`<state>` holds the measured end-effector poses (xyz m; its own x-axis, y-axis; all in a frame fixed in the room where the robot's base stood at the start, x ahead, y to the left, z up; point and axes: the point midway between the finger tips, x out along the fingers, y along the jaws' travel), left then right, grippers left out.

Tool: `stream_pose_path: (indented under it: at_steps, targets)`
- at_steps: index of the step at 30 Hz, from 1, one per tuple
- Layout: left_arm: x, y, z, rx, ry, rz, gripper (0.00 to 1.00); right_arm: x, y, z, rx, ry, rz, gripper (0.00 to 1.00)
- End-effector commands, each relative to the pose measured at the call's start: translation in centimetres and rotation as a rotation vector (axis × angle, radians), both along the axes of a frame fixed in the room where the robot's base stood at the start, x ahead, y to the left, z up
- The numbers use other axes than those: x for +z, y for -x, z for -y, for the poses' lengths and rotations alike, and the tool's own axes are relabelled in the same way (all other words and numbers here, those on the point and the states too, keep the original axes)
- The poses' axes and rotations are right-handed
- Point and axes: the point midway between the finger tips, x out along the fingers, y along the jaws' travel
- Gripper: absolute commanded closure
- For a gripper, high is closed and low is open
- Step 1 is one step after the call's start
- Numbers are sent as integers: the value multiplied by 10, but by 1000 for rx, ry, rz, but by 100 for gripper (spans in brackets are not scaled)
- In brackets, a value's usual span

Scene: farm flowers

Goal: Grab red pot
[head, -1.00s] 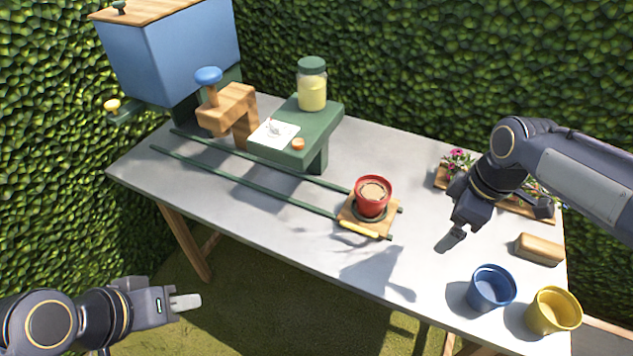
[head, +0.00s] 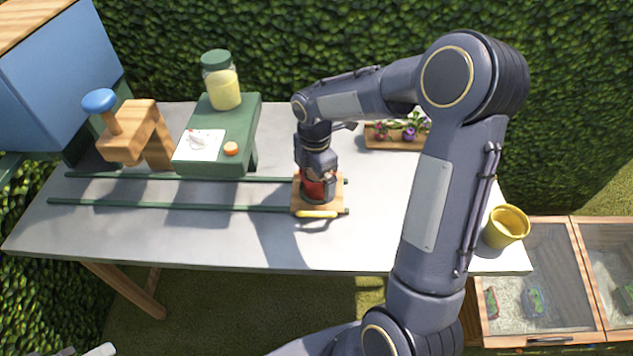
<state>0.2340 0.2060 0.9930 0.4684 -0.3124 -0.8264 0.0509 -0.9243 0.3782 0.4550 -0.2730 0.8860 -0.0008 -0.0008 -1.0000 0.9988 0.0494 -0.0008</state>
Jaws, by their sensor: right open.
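The red pot (head: 312,189) stands on a small wooden sled (head: 301,209) with a yellow front handle, on the green rails. My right gripper (head: 318,176) is open and points down right at the pot. It covers most of the pot, so only patches of red show. I cannot tell whether the fingers touch the pot or how they sit around it. Only a tip of my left gripper (head: 100,350) shows at the bottom left edge, away from the table.
A green stand (head: 245,130) holds a jar of yellow stuff (head: 224,88). A wooden press with a blue knob (head: 99,101) is at left. A flower tray (head: 390,138) lies behind. A yellow pot (head: 506,227) stands at the right edge. My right arm hides part of the table.

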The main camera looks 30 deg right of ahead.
Motion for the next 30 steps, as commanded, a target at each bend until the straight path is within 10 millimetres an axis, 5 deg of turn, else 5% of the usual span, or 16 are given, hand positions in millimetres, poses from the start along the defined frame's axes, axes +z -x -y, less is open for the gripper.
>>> stream_pose_path:
  at_steps: [10, 22, 30]
  targets:
    - [0, 0, 0, 0, 0, 0, 70, -11, 0, 0, -1, -1, 2, 0]
    - [0, 0, 0, 0, 0, 0, 70, -11, 0, 0, -1, -1, 1, 51]
    - [0, 0, 0, 0, 0, 0, 70, -9, -1, 0, -1, -1, 3, 53]
